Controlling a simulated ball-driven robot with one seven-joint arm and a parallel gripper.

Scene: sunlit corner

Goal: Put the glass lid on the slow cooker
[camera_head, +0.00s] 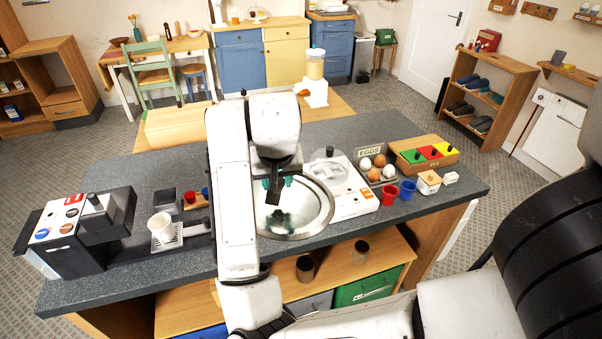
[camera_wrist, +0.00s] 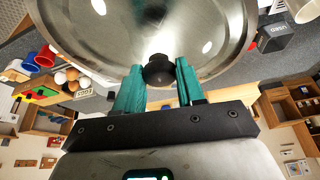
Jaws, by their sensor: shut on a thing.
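In the wrist view the lid (camera_wrist: 205,62) fills the upper middle. My gripper (camera_head: 273,190) has teal fingers. In the wrist view they stand on both sides of the black knob (camera_wrist: 158,70), and my gripper (camera_wrist: 157,85) is shut on it. I cannot make out the slow cooker for certain. I cannot tell whether the lid rests on anything.
A white appliance (camera_head: 352,203) with a clear round top stands right of the lid. Eggs (camera_head: 373,168), a red cup (camera_head: 390,195) and a blue cup (camera_head: 407,190) are farther right. A coffee machine (camera_head: 75,232) and white cup (camera_head: 161,227) stand left on the dark counter (camera_head: 120,285).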

